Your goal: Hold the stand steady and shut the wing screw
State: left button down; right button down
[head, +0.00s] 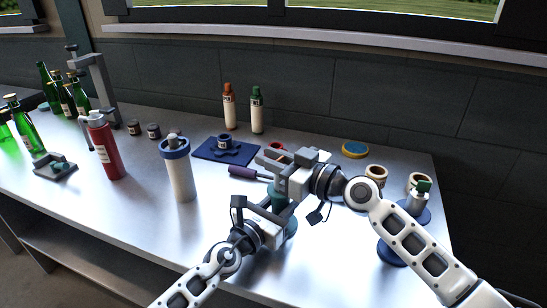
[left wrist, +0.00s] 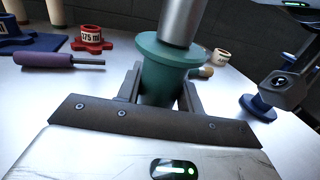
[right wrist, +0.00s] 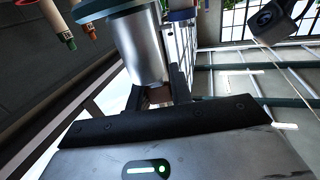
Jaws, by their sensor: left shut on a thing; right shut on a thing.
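My left gripper (head: 279,208) is shut around the green body, a finger on each side. My right gripper (head: 281,187) is above it, at the upper part of the stand. In the right wrist view its fingers close on a small brownish piece, the wing screw (right wrist: 158,95), beside the silver cylinder (right wrist: 140,50). The screw is mostly hidden by the fingers, and its thread cannot be seen.
A purple-handled screwdriver (head: 249,174) and a blue mat (head: 210,151) lie left of the grippers. A white canister (head: 181,180) and red bottle (head: 106,150) stand further left. Cream rings (head: 376,172) and blue-based pieces (head: 390,253) are at right. The front left bench is clear.

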pick_arm(q)
jog(key=shift+s+d, duration=0.15)
pick_arm(e)
jog(key=shift+s+f+n+g+y, duration=0.1)
jog(key=shift+n+g+y, duration=0.7)
jog(key=shift+g, duration=0.45)
jog(key=shift+s+n+g+y, duration=0.1)
jog(key=shift+n+g+y, duration=0.4)
jog(key=shift+n+g, duration=0.65)
jog(key=shift+g, duration=0.4)
jog(key=c, duration=1.2)
grip_release()
jog(key=shift+s, duration=0.1)
jog(key=shift+c, duration=0.2)
notch_tip(320, 180, up, 10)
pick_arm(q)
jog(key=c, duration=0.8)
grip_release()
jog(key=shift+c, duration=0.2)
